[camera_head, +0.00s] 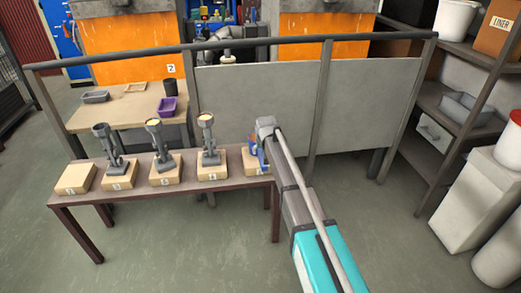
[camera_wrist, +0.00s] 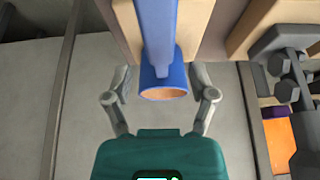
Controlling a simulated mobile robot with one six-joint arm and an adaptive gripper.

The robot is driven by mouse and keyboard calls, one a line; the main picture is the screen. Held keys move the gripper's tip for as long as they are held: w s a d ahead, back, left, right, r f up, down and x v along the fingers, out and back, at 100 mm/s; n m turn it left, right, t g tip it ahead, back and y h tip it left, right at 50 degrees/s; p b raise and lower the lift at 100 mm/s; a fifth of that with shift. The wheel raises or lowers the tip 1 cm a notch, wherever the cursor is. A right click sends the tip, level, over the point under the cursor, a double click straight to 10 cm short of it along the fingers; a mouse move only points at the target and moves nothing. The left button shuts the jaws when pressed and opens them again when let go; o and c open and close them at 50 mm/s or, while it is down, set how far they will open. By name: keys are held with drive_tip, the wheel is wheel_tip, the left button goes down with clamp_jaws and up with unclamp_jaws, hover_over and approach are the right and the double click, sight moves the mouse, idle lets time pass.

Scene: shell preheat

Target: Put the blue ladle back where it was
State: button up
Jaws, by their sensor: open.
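The blue ladle (camera_head: 254,152) is at the rightmost wooden block (camera_head: 262,170) on the low bench, partly hidden behind my arm in the head view. In the wrist view the blue ladle (camera_wrist: 158,35) shows its handle at the top and its round cup opening towards my gripper. My gripper (camera_wrist: 160,88) is open, with one finger on each side of the cup. There seem to be gaps between fingers and ladle; contact is hard to tell. In the head view my gripper (camera_head: 265,130) is over the right end of the bench.
Grey ladles stand upright on three middle blocks (camera_head: 117,180) of the bench (camera_head: 140,197). The leftmost block (camera_head: 76,179) is bare. A grey panel fence with a dark rail (camera_head: 260,105) stands behind. Shelves (camera_head: 440,150) and white bins stand right. The floor in front is clear.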

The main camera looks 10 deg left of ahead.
drive_tip(key=shift+p+v, duration=2.85)
drive_tip(key=shift+v, duration=0.65)
drive_tip(key=s+d+f+m+g, duration=0.1)
drive_tip(key=s+d+g, duration=0.1)
drive_tip(key=s+d, duration=1.1)
drive_tip(key=s+d+m+g+h, duration=0.1)
drive_tip(key=s+d+m+g, duration=0.1)
drive_tip(key=s+d, duration=1.1)
drive_tip(key=s, duration=0.4)
drive_tip(key=shift+s+f+g+h, duration=0.3)
drive_tip(key=shift+f+g, duration=0.1)
drive_tip(key=shift+r, duration=0.1)
wheel_tip(320, 180, up, 18)
drive_tip(key=p, duration=1.8)
